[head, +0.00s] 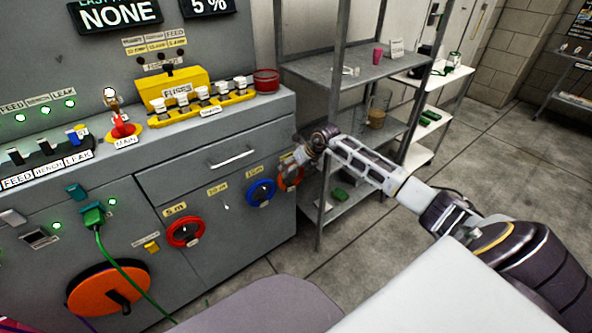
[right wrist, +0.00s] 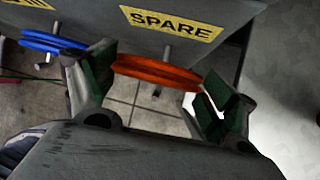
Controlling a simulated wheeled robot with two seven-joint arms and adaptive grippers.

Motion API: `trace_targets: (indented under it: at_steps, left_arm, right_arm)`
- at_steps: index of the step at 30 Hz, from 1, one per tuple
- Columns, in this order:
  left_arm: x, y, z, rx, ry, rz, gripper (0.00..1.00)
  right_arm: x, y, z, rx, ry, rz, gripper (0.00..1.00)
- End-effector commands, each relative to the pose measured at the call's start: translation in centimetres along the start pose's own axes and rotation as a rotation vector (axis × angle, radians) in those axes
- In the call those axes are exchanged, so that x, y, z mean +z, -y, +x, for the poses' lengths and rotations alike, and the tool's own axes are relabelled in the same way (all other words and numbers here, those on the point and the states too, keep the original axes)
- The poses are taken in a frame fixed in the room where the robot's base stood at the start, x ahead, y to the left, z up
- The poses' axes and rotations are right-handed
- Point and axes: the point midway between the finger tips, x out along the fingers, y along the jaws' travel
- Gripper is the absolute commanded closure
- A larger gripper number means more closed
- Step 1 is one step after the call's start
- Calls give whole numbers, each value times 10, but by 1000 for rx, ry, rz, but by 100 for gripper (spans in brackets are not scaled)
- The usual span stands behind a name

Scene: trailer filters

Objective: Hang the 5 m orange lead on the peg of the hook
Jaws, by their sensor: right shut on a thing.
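The orange lead (right wrist: 150,70) is a coil between the fingers of my right gripper (right wrist: 150,98), which is shut on it. In the head view the orange lead (head: 291,180) shows partly behind my right gripper (head: 302,156), at the right end of the grey cabinet front. In the right wrist view a grey peg (right wrist: 167,53) shows beneath a yellow SPARE label (right wrist: 172,22), close to the coil. I cannot tell whether the coil is around this peg or beside it. My left gripper is not in view.
A blue coil (head: 261,193) and a red coil (head: 185,231) hang on the cabinet front, with a bare peg (head: 226,207) between them. A large orange reel (head: 90,290) is at lower left. A metal shelf rack (head: 322,62) stands close to my right arm.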

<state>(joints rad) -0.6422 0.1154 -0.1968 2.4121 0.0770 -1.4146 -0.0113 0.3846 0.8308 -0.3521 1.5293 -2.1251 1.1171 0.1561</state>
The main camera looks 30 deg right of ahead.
Motion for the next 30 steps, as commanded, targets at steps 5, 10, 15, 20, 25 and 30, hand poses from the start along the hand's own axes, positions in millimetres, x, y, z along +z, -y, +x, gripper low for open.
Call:
trace_targets:
  at_steps: [5, 10, 15, 20, 25, 30]
  left_arm:
    - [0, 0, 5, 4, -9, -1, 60]
    - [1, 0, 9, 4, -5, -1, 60]
    - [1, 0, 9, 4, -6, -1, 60]
    - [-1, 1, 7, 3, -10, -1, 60]
    - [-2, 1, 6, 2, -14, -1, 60]
    - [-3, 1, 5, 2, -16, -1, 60]
  right_arm:
    - [0, 1, 4, 0, 0, 0, 65]
    - [1, 1, 6, 0, 1, 0, 65]
    - [1, 1, 6, 0, 1, 0, 65]
    - [1, 1, 6, 0, 1, 0, 65]
    - [1, 1, 6, 0, 1, 0, 65]
    - [1, 1, 6, 0, 1, 0, 6]
